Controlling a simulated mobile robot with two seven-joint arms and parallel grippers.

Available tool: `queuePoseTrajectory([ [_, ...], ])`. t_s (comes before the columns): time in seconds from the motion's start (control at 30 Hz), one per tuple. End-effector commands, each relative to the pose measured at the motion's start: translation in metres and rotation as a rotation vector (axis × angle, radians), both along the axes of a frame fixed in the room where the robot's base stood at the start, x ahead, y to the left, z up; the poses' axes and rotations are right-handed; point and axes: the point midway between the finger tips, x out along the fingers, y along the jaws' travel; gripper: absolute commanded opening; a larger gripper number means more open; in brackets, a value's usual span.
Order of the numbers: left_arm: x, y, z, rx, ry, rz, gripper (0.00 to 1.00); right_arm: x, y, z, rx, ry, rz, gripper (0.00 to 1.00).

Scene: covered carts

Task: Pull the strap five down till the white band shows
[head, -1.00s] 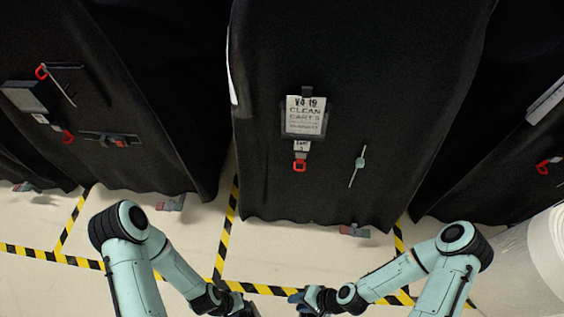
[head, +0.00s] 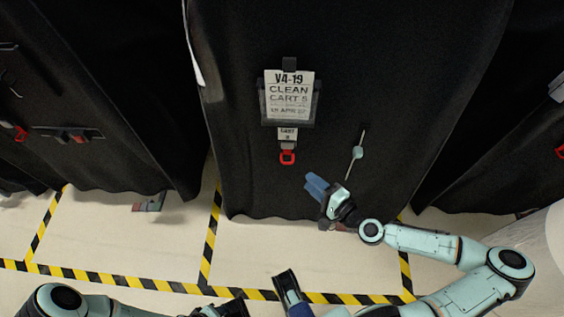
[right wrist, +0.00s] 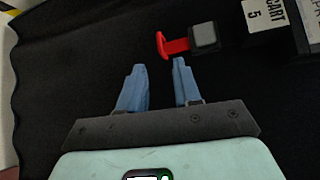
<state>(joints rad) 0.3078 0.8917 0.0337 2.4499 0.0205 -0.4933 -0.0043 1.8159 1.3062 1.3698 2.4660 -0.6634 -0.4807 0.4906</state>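Strap five hangs on the front of the black cart cover, below a white tag (head: 287,134) reading cart 5. Its red loop (head: 287,157) hangs under a grey block (head: 287,146). The right wrist view shows the red loop (right wrist: 174,46), the grey block (right wrist: 205,36) and the tag (right wrist: 262,14) close up. My right gripper (head: 311,184) is in front of the cover, below and right of the loop. Its blue fingers (right wrist: 158,66) are apart and empty, with the loop just beyond their tips. My left gripper (head: 284,279) is low in the picture, partly cut off.
A sign holder (head: 289,97) reading V4-19 clean cart 5 hangs above the strap. A thin rod with a pale tab (head: 356,153) hangs to the right, close to my right gripper. Covered carts stand both sides. Yellow-black tape (head: 150,284) marks the floor.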

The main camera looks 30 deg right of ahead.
Motion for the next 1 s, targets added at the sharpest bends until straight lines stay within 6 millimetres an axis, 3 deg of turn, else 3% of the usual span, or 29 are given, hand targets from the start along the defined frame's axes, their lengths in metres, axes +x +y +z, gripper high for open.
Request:
queuePoseTrajectory([
  [0.3, 0.017, 0.009, -0.016, 0.023, -0.044, 0.019, 0.43, 0.064, 0.019, -0.011, -0.002, 0.000, 0.006, 0.33],
  [0.5, 0.028, 0.014, -0.023, 0.036, -0.073, 0.032, 0.43, 0.096, 0.026, -0.016, -0.002, 0.002, 0.004, 0.33],
  [0.7, 0.033, 0.016, -0.025, 0.042, -0.086, 0.037, 0.43, 0.111, 0.029, -0.017, -0.001, 0.002, 0.003, 0.33],
  [1.0, 0.033, 0.017, -0.025, 0.043, -0.088, 0.037, 0.43, 0.112, 0.029, -0.017, 0.000, 0.003, 0.001, 0.33],
])
